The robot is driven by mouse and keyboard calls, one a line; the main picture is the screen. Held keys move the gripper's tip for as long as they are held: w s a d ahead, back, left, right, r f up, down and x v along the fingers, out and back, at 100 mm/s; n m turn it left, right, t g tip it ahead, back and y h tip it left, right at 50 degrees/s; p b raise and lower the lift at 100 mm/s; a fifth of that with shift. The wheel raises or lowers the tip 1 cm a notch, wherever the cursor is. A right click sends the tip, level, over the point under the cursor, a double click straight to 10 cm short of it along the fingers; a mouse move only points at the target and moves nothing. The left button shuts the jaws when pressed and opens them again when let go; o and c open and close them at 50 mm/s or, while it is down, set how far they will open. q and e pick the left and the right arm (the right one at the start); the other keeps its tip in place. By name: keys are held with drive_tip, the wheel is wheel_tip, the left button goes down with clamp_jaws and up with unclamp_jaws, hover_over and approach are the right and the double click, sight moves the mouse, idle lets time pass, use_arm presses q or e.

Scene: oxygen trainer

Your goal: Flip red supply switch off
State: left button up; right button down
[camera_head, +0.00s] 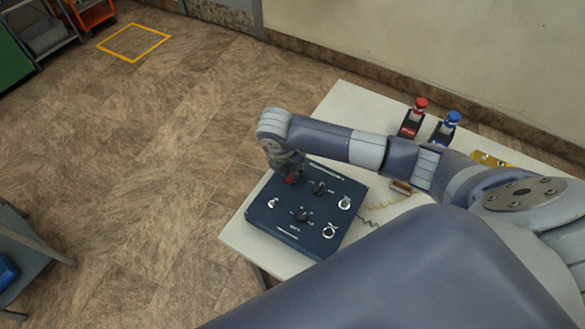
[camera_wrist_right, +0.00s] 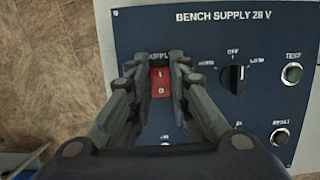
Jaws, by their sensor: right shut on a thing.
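The red supply switch (camera_wrist_right: 160,83) sits on the blue panel marked BENCH SUPPLY 28 V (camera_wrist_right: 205,42), in the right wrist view. My right gripper (camera_wrist_right: 160,70) straddles the switch with one finger on each side, shut on it. In the head view the right gripper (camera_head: 291,176) reaches down over the far left part of the panel box (camera_head: 270,232), and a bit of red switch shows below it. Which way the switch is flipped I cannot tell. My left gripper is not in view.
A black rotary knob (camera_wrist_right: 233,77) and a green TEST button (camera_wrist_right: 292,73) lie right of the switch. A second knob (camera_head: 303,216) is nearer.

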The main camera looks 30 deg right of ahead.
drive_tip(key=c, duration=1.5)
unclamp_jaws()
drive_tip(key=shift+r, duration=0.1)
drive_tip(key=v, duration=1.2)
drive_tip(key=shift+w, duration=0.1)
